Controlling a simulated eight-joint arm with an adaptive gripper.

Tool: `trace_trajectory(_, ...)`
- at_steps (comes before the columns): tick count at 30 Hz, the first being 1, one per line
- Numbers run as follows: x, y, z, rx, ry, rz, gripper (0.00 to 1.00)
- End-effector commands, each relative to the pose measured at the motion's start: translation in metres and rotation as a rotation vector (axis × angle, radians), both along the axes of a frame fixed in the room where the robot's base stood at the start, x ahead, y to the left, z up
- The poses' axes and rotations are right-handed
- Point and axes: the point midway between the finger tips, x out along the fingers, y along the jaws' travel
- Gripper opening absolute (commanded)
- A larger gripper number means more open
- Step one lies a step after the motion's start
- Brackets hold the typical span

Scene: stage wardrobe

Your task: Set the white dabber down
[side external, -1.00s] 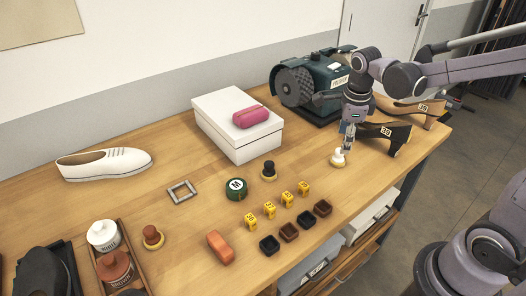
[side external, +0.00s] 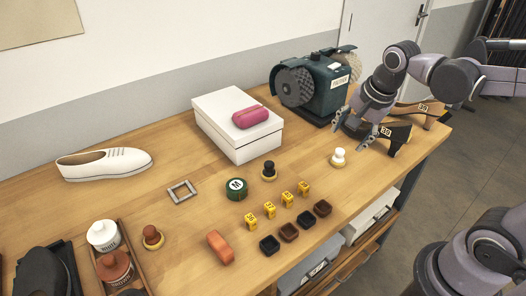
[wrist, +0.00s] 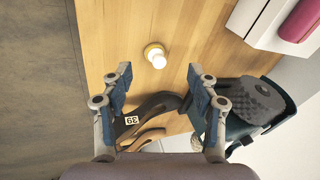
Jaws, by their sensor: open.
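The white dabber (side external: 338,157) stands upright on the wooden bench top, towards its right end, with nothing touching it. In the wrist view the dabber (wrist: 156,56) shows from above, white on a yellowish base, beyond my fingertips. My gripper (side external: 352,134) is open and empty, above and to the right of the dabber in the side view. In the wrist view my gripper's two fingers (wrist: 160,75) are spread wide apart.
A green grinding machine (side external: 322,88) is behind. A white box (side external: 232,140) with a pink case (side external: 250,118) is to the left. Black (side external: 269,170) and brown (side external: 152,236) dabbers and yellow blocks (side external: 287,199) stand further left.

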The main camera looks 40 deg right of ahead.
Motion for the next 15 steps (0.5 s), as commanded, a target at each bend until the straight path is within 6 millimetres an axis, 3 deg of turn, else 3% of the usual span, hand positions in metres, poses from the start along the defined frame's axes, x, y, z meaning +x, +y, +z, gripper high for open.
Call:
trace_trajectory(9,-0.027,0.026,-0.007,-0.266,-0.103,0.71,0.6)
trace_trajectory(15,-0.038,0.037,-0.013,-0.449,-0.157,1.061,0.6)
